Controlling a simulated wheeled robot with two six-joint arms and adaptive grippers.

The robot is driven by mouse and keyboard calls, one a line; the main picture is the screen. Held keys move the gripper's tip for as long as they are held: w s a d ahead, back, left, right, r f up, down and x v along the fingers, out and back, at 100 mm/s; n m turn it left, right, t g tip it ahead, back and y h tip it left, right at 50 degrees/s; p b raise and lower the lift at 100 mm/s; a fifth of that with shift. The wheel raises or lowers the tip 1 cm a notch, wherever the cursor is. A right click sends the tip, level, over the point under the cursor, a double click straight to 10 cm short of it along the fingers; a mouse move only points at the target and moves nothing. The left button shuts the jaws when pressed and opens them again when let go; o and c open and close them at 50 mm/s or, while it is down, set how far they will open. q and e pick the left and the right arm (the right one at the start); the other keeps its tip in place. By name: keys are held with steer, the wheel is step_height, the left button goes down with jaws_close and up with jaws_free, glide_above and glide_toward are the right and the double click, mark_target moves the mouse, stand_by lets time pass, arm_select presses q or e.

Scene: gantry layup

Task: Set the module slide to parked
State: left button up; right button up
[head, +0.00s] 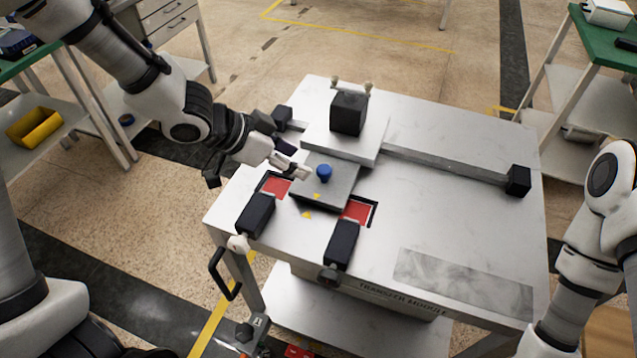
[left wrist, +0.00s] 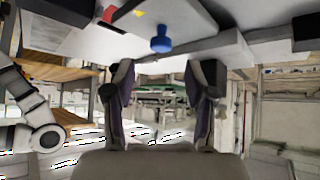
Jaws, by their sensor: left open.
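The module slide (head: 340,187) is a grey plate with an upright blue knob (head: 324,172) on the white-topped table. A yellow mark on the plate's near edge sits close to another yellow mark (head: 307,215) on the tabletop. Red patches show on both sides of the plate, at left (head: 275,187) and right (head: 357,210). My left gripper (head: 296,168) is open and just left of the knob, apart from it. In the left wrist view the blue knob (left wrist: 161,40) appears above the gap between the spread fingers (left wrist: 158,75). My right gripper is out of view.
A light carriage (head: 375,150) with a black block (head: 348,112) stands behind the slide on a rail (head: 440,165), which ends at a black stop (head: 518,180). Two black blocks, left (head: 255,214) and right (head: 340,244), lie at the table's near side. The right tabletop is clear.

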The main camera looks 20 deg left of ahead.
mark_target(323, 169)
arm_select(q)
steer(key=shift+d, duration=0.1)
steer(key=shift+d+r, duration=0.1)
steer(key=shift+r, duration=0.05)
steer(key=b+x, duration=0.2)
steer(key=x, duration=0.4)
steer(key=shift+w, duration=0.3)
steer(key=shift+w+d+f, duration=0.25)
steer(key=shift+d+f, duration=0.1)
steer(key=shift+f, duration=0.05)
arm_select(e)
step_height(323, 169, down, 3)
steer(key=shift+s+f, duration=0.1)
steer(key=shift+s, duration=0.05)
arm_select(q)
steer(key=shift+a, duration=0.1)
